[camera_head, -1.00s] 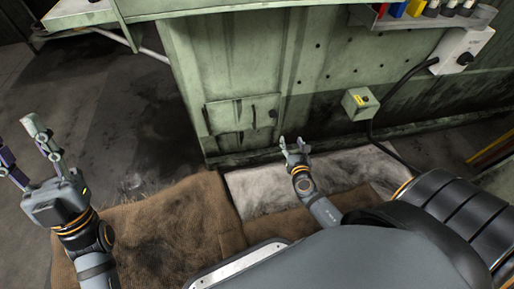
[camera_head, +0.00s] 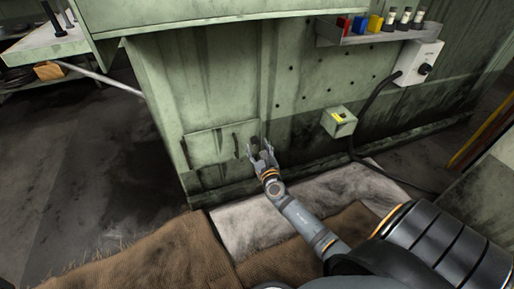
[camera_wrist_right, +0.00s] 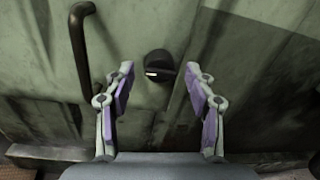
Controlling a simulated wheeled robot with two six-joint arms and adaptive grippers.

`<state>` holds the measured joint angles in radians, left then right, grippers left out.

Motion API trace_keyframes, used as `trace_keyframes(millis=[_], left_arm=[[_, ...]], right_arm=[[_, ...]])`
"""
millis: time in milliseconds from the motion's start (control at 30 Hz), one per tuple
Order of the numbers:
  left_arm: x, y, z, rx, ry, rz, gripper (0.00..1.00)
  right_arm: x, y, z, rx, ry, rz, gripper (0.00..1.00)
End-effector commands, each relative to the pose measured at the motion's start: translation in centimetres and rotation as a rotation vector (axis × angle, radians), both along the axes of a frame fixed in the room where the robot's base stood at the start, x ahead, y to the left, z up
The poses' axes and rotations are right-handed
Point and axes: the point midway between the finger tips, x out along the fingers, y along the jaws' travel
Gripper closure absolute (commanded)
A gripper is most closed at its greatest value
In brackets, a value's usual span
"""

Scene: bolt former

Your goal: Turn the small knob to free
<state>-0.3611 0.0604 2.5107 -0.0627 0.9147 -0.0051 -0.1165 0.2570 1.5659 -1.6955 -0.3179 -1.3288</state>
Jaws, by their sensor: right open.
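The small black knob (camera_wrist_right: 160,66) with a white mark on its left side sits on a green panel door (camera_head: 208,152) of the machine. In the right wrist view it is just beyond my right gripper (camera_wrist_right: 160,82), roughly midway between the fingertips. The purple-padded fingers are spread wide and empty, and I see no contact with the knob. In the head view my right gripper (camera_head: 260,148) is in front of the door's right edge. My left gripper is out of the head view.
A dark bar handle (camera_wrist_right: 84,50) stands left of the knob. A small green box with a yellow-topped button (camera_head: 339,121) and a white switch box (camera_head: 419,63) with a black cable are to the right. Brown and grey mats (camera_head: 330,196) cover the floor below.

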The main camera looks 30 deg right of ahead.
Motion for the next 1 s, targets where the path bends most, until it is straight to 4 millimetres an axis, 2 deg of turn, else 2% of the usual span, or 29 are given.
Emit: trace_keyframes(millis=[100,367,733,1000], left_arm=[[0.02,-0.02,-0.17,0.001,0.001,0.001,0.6],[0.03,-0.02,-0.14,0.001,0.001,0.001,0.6],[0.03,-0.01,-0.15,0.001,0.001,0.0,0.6],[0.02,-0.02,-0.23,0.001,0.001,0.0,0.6]], right_arm=[[0.68,-0.21,-0.02,0.001,0.0,0.0,0.45],[0.76,-0.23,0.01,0.001,0.001,0.001,0.46],[0.73,-0.2,0.0,0.002,0.001,0.001,0.96],[0.74,-0.19,-0.03,0.027,-0.006,0.002,0.98]])
